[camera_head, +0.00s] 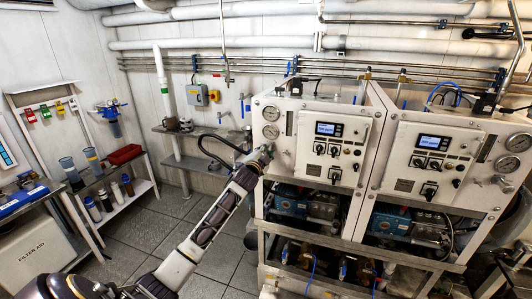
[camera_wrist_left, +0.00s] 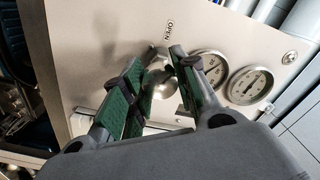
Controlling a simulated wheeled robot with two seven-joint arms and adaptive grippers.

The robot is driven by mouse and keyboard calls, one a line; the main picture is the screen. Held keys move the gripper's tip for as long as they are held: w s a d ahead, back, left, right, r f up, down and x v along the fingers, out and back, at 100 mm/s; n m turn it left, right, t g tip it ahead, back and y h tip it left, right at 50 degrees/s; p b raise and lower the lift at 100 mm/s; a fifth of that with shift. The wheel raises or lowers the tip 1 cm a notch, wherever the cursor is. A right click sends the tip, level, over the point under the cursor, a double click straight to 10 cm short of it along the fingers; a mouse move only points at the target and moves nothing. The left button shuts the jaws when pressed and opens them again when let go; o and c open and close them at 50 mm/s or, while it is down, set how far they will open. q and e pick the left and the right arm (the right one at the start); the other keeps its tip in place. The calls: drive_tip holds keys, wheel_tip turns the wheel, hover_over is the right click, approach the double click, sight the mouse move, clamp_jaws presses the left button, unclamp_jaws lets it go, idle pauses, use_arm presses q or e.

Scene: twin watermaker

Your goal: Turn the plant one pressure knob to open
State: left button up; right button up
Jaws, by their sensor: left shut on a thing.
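The plant one panel (camera_head: 289,141) is the white front of the left machine. Its pressure knob (camera_wrist_left: 160,82) is a metallic, rounded knob, seen in the left wrist view between two green-padded fingers. My left gripper (camera_wrist_left: 157,66) is shut on this knob. An OPEN label (camera_wrist_left: 169,28) is on the panel just beyond it. In the head view my left gripper (camera_head: 262,157) is at the panel's left side, below two round gauges (camera_head: 271,131), and largely hides the knob. The knob's exact turn angle cannot be told. My right gripper is not in view.
The plant two panel (camera_head: 415,160) stands to the right. Pumps sit in the frames below both panels. A shelf (camera_head: 120,205) with bottles and a FILTER AID box (camera_head: 35,248) are at left. Tiled floor (camera_head: 140,235) is free between shelf and machines.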

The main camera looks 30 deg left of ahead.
use_arm(q)
drive_tip(key=n, duration=0.3)
drive_tip(key=shift+f+n, duration=0.1)
drive_tip(key=shift+n, duration=0.3)
drive_tip(key=n+p, duration=0.1)
drive_tip(key=n, duration=0.2)
drive_tip(key=shift+n, duration=0.3)
drive_tip(key=n, duration=0.3)
drive_tip(key=shift+n, duration=1.7)
drive_tip(key=o, duration=1)
drive_tip(key=shift+o, duration=0.2)
drive_tip(key=shift+s, duration=0.1)
